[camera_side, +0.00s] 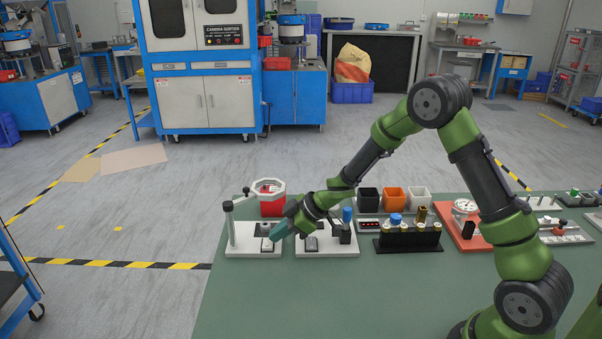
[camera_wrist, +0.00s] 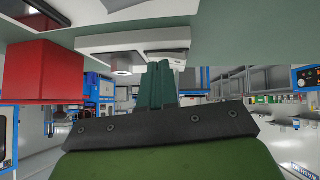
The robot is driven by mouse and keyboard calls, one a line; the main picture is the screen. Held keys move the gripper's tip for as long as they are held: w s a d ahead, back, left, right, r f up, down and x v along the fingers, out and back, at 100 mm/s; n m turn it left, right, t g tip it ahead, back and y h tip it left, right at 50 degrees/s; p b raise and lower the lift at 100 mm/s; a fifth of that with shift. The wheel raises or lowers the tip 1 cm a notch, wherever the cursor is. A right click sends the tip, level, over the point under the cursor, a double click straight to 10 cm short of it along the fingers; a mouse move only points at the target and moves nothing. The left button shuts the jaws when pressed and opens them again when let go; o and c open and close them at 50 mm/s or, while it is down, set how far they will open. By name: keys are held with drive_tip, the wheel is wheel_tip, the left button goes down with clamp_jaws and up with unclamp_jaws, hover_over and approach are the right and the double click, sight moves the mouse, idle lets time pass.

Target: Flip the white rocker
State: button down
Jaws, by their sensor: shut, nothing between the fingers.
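My gripper (camera_side: 276,234) is shut and empty, with its teal fingertips pointing down-left over the right side of the left white base plate (camera_side: 241,245). A small pale block on a dark mount (camera_side: 265,229) sits on that plate just left of the fingertips. It may be the white rocker, but it is too small to be sure, and I cannot tell whether the fingers touch it. In the wrist view the closed fingers (camera_wrist: 157,82) reach up to the edge of a white plate (camera_wrist: 130,40), which hides what lies beyond their tips.
A second white plate (camera_side: 338,252) with dark parts stands to the right. Black, orange and white cups stand behind. The green table front (camera_side: 300,305) is clear.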

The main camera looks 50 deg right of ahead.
drive_tip(key=s+d+r, duration=0.4)
drive_tip(key=d+r, duration=0.2)
drive_tip(key=r, duration=0.5)
idle(0.4)
